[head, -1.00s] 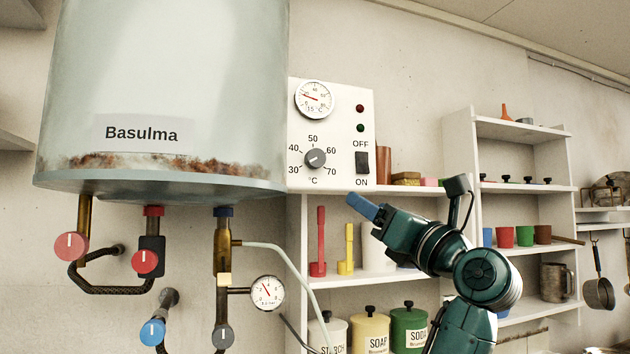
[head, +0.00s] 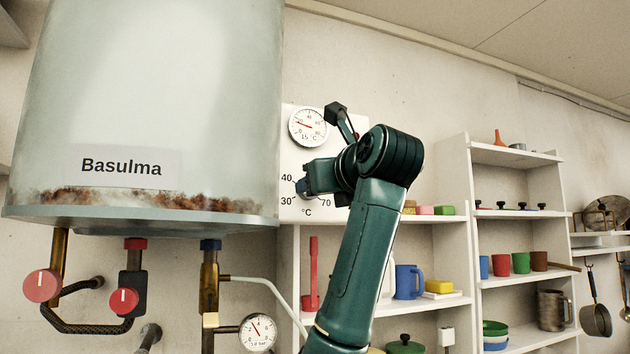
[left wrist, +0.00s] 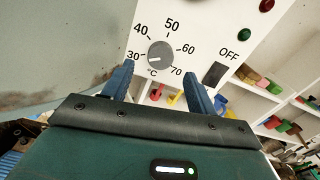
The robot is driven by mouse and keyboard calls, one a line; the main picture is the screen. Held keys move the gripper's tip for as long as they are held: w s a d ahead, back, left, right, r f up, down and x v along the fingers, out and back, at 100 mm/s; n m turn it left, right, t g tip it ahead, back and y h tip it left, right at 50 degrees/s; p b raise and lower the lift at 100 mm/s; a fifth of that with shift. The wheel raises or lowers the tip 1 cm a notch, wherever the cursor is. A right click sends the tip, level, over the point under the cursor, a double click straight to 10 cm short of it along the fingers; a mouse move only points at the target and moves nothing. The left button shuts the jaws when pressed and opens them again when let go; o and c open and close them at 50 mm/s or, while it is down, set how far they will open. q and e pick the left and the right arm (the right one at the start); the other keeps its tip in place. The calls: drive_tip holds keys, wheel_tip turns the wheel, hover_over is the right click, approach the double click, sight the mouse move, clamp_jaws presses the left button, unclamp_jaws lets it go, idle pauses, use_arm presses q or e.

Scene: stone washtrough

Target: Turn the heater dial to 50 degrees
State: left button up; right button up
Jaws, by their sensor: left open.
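The heater dial (left wrist: 160,54) is a round grey knob on a white control panel (left wrist: 215,22), with marks from 30 to 70 °C. In the left wrist view its white pointer line points lower left, near 30. My left gripper (left wrist: 158,78) is open; its two blue fingers stand apart, below and to either side of the knob, and hold nothing. In the head view this gripper (head: 304,187) is in front of the panel and hides most of the dial. I cannot tell whether the fingers touch the panel. My right gripper is not in view.
A dark OFF/ON switch (left wrist: 215,73) sits right of the dial. The large Basulma boiler (head: 150,100) hangs close on the left, with pipes and red valves below. A thermometer gauge (head: 308,127) is above the dial. Shelves (head: 515,155) with cups and boxes stand to the right.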

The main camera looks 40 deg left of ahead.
use_arm(q)
drive_tip(key=p+x, duration=0.1)
drive_tip(key=x, duration=0.3)
drive_tip(key=shift+w+a, duration=0.15)
drive_tip(key=shift+a, duration=0.05)
drive_tip(key=c, duration=1)
